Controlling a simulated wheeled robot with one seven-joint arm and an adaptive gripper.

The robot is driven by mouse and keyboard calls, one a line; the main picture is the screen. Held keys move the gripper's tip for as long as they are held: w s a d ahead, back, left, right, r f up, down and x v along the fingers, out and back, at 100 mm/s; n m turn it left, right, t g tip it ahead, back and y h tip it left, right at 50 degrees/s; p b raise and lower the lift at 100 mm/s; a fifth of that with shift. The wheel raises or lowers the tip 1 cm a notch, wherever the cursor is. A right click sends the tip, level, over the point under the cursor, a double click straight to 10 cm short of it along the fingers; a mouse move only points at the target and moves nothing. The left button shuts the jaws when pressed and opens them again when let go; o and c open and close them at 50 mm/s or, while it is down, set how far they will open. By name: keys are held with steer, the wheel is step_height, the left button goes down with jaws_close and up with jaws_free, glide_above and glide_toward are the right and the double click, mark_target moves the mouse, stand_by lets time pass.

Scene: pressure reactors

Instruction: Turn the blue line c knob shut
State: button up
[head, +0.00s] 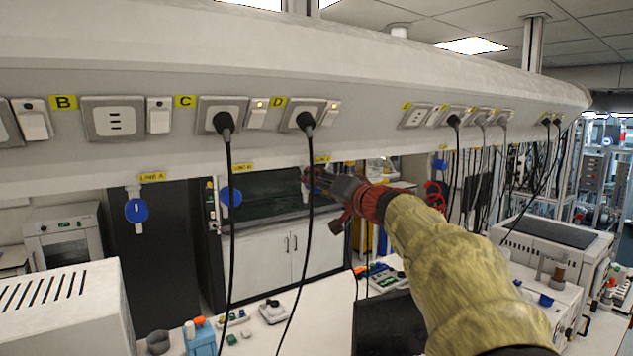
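A row of round blue knobs hangs below the white overhead service rail. The third label from the left (321,159) is yellow and seems to read LINE C, though it is small and partly crossed by a black cable. The blue line C knob (307,181) hangs below it, mostly hidden by my gripper (318,184). My gripper comes in from the right, with its dark fingers at the knob. I cannot tell whether they touch it or how far apart they are. The knob's turn position is hidden.
The line A knob (137,211) and a second blue knob (231,196) hang to the left. Black cables (230,240) drop from the rail sockets, one close to my gripper. A white bench (290,325) with small items lies below. Another blue knob (440,164) is farther right.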

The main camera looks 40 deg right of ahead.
steer(key=shift+a+r, duration=0.1)
steer(key=c, duration=0.9)
steer(key=shift+f+m+b, duration=0.2)
steer(key=shift+m+b, duration=0.1)
steer(key=shift+b, duration=0.1)
steer(key=m+b, duration=0.2)
steer(key=shift+f+m, duration=0.1)
steer(key=shift+m, duration=0.3)
steer(key=m+b, duration=0.2)
steer(key=m, duration=0.7)
steer(key=shift+b, duration=0.3)
steer(key=shift+f+m, duration=0.1)
steer(key=shift+m, duration=1.7)
